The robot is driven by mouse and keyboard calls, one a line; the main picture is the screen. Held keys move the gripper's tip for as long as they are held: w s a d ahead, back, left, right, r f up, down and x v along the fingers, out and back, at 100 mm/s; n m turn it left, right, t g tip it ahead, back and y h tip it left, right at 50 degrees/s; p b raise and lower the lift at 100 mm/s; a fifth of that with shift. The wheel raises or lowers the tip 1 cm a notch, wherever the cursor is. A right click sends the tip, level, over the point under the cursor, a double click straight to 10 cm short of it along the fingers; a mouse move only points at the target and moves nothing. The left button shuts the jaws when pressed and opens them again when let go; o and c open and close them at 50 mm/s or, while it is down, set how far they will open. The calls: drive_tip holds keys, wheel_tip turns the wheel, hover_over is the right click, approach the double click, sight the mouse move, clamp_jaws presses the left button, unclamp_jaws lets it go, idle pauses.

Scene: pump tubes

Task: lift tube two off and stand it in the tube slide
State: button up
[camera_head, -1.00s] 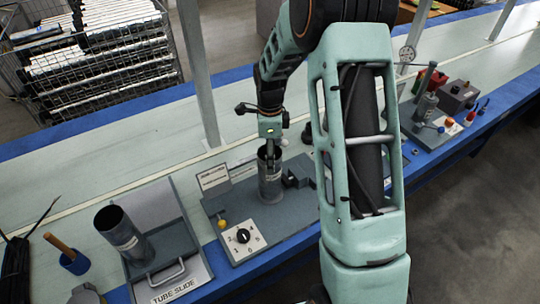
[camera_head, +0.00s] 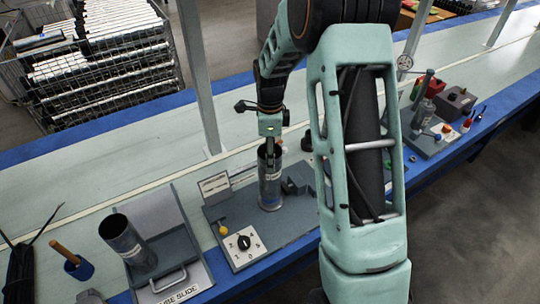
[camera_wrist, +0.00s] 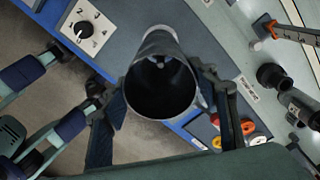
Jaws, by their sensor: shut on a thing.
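A grey metal tube (camera_head: 270,185), apparently tube two, stands upright over the middle fixture (camera_head: 285,225) under my arm. My gripper (camera_head: 269,158) is shut on the tube near its upper end, from above. In the wrist view the tube's dark open mouth (camera_wrist: 160,92) lies between my gripper's fingers (camera_wrist: 166,108). I cannot tell whether its foot is clear of the fixture. The tube slide (camera_head: 175,285), a grey tray with a label and handle, is at the lower left. Another dark open tube (camera_head: 127,243) stands in it.
A numbered dial (camera_head: 244,243) and a yellow knob (camera_head: 223,229) are on the fixture's left. A wooden-handled tool in a blue cup (camera_head: 78,266) is left of the slide. A grey post (camera_head: 200,80) rises behind. Another fixture (camera_head: 430,125) is at the right.

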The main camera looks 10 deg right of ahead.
wheel_tip(320, 180, up, 15)
drive_tip(key=p, duration=0.9)
idle(1.5)
idle(0.5)
